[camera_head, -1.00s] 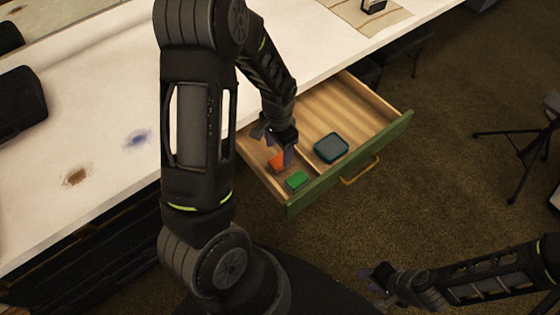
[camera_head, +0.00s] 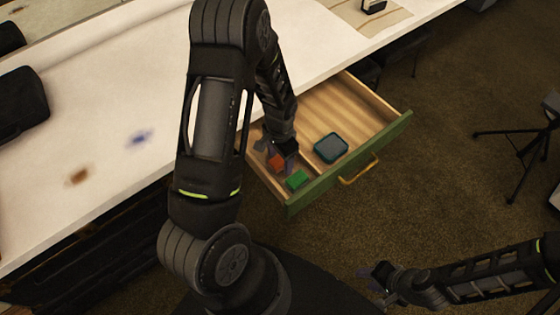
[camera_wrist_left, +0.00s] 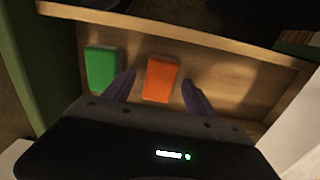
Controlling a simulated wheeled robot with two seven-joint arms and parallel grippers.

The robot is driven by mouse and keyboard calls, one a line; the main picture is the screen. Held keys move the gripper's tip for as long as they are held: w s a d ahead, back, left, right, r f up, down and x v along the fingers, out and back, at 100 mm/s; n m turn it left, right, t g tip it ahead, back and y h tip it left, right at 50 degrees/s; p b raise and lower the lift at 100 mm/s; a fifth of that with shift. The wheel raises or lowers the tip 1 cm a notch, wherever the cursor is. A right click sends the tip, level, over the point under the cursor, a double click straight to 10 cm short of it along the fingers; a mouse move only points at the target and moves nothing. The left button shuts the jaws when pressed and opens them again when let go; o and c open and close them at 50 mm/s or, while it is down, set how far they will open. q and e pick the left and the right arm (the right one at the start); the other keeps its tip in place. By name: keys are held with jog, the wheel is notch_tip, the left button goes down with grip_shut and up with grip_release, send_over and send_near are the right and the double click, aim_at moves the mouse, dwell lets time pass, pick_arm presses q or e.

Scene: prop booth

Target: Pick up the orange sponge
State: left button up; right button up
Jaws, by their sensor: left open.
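The orange sponge (camera_head: 276,162) lies in the left compartment of the open drawer (camera_head: 352,160). In the left wrist view the orange sponge (camera_wrist_left: 161,79) lies flat on the drawer floor, between the two finger lines. My left gripper (camera_head: 278,152) is over it, reaching down into the compartment. In the left wrist view my left gripper (camera_wrist_left: 157,92) is open, with one finger on each side of the sponge and a gap on the right side. My right gripper (camera_head: 372,276) is at the bottom right, away from the drawer, and its jaws are too small to tell.
A green sponge (camera_head: 298,180) lies beside the orange one, and also shows in the left wrist view (camera_wrist_left: 102,69). A teal box (camera_head: 331,148) sits across the wooden divider. The green drawer front has a brass handle (camera_head: 359,170). The white tabletop (camera_head: 110,110) is behind.

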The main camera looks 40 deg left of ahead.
aim_at(280, 160)
pick_arm(q)
jog(key=shift+c, duration=0.5)
jog(key=c, duration=1.3)
notch_tip(280, 160, up, 10)
dwell(0.5)
